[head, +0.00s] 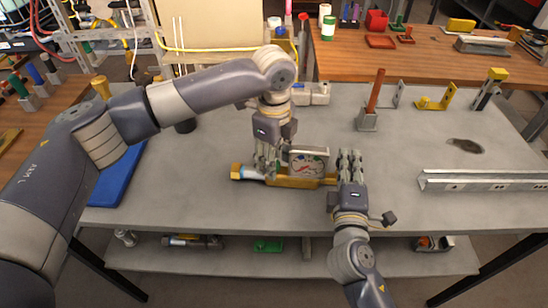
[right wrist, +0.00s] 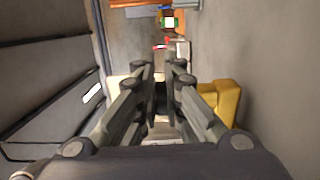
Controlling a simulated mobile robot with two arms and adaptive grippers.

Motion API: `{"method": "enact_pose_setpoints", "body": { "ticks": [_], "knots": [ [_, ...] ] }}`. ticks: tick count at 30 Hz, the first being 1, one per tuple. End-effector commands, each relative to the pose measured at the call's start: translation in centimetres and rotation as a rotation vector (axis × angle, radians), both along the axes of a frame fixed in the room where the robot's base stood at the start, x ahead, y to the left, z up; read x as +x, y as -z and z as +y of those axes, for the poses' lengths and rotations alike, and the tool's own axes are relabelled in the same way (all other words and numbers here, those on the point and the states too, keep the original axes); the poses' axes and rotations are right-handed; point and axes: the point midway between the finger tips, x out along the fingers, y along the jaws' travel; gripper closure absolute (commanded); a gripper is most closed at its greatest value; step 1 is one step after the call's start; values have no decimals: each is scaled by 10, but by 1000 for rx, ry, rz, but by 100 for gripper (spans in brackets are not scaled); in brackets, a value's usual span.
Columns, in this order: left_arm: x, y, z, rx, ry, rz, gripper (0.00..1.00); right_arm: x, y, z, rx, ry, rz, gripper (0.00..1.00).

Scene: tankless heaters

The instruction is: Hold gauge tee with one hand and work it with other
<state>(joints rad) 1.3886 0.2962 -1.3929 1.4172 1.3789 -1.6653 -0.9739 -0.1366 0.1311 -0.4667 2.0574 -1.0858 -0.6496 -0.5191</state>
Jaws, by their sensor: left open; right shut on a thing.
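The gauge tee lies on the grey bench with a brass body (head: 300,183) and a square-framed round dial (head: 308,163). A pale cylinder and a brass hex end (head: 237,172) are at its left. My left gripper (head: 265,172) points down just left of the dial with its fingers open, close to the pale part; contact cannot be told. My right gripper (head: 349,158) is at the tee's right end, shut on it. In the right wrist view a brass piece (right wrist: 226,102) shows beside the right fingers (right wrist: 161,78); the fingers hide the gripped part.
A metal rail (head: 480,181) lies at right on the bench. A stand with an orange rod (head: 368,118) and yellow brackets (head: 435,100) are behind. A blue mat (head: 120,175) lies at left.

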Motion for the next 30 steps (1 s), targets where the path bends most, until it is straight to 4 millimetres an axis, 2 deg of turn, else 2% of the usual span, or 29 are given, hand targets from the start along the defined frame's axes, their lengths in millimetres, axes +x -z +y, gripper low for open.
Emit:
{"method": "enact_pose_setpoints", "body": {
  "ticks": [3, 9, 14, 21, 28, 29, 30],
  "knots": [
    [0, 0, 0, 0, -1, 0, 58, 0, 1, 0, 0, 0, 1, 100],
    [0, 0, 0, 0, -1, 0, 100, 0, 1, 0, 0, 0, 1, 100],
    [0, 0, 0, -1, -15, 0, 100, 0, 1, 0, 0, 0, 1, 100],
    [0, 0, 0, 0, -126, 1, 100, 0, 1, 0, 0, 0, 1, 100],
    [0, 0, 0, 0, -128, 0, 100, 0, 1, 0, 0, 0, 1, 100],
    [0, 0, 0, 1, -128, -1, 74, 0, 1, 0, 0, 0, 1, 100],
    [0, 0, 0, 1, -128, -1, 65, 0, 1, 0, 0, 0, 1, 100]
  ]
}}
